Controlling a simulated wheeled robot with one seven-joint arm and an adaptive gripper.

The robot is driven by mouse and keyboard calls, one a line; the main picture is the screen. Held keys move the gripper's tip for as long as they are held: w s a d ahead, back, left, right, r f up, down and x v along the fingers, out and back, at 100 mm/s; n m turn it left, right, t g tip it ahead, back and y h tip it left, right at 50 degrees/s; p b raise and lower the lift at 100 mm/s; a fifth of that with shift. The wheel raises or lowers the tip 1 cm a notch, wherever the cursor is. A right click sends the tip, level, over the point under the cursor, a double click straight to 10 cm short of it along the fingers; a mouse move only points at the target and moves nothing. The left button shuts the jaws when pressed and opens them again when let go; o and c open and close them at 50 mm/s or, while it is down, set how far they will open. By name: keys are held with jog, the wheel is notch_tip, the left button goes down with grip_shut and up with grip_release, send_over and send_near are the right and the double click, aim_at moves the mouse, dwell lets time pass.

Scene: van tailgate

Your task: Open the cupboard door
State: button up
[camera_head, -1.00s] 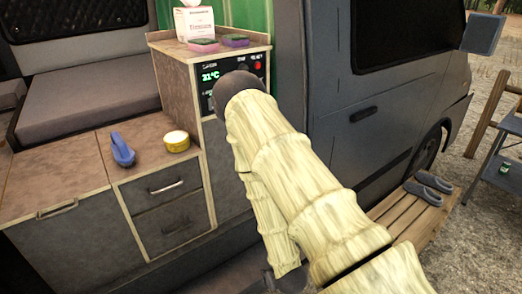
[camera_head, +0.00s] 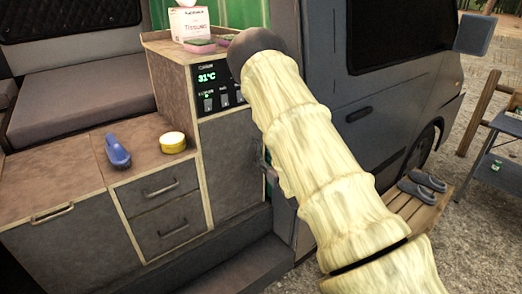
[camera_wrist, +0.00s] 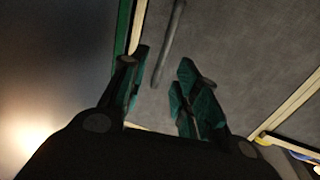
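The cupboard door (camera_head: 230,160) is a grey panel below the control panel on the tall unit, and it looks closed. In the wrist view the same grey panel (camera_wrist: 225,45) fills the background, with a dark bar handle (camera_wrist: 172,40) on it. My gripper (camera_wrist: 163,70) is open, its two dark green fingers apart and pointing at the panel. The handle's near end lies in the gap between the fingertips in the picture; I cannot tell how far off it is, and no contact shows. In the head view my gripper (camera_head: 268,172) is beside the door's right edge, mostly hidden by my arm.
A drawer unit (camera_head: 163,213) stands left of the door, with a blue object (camera_head: 117,152) and a yellow tin (camera_head: 173,142) on its top. The control panel (camera_head: 209,88) is above the door. The van's grey side (camera_head: 365,120) is to the right.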

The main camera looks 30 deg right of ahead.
jog(key=shift+w+d+p, duration=0.15)
jog(key=shift+w+p, duration=0.2)
jog(key=shift+w, duration=1.15)
jog(key=shift+w+d+p, duration=0.1)
jog(key=shift+w+p, duration=0.2)
jog(key=shift+w, duration=1.2)
grip_shut()
jog(key=shift+d, duration=0.1)
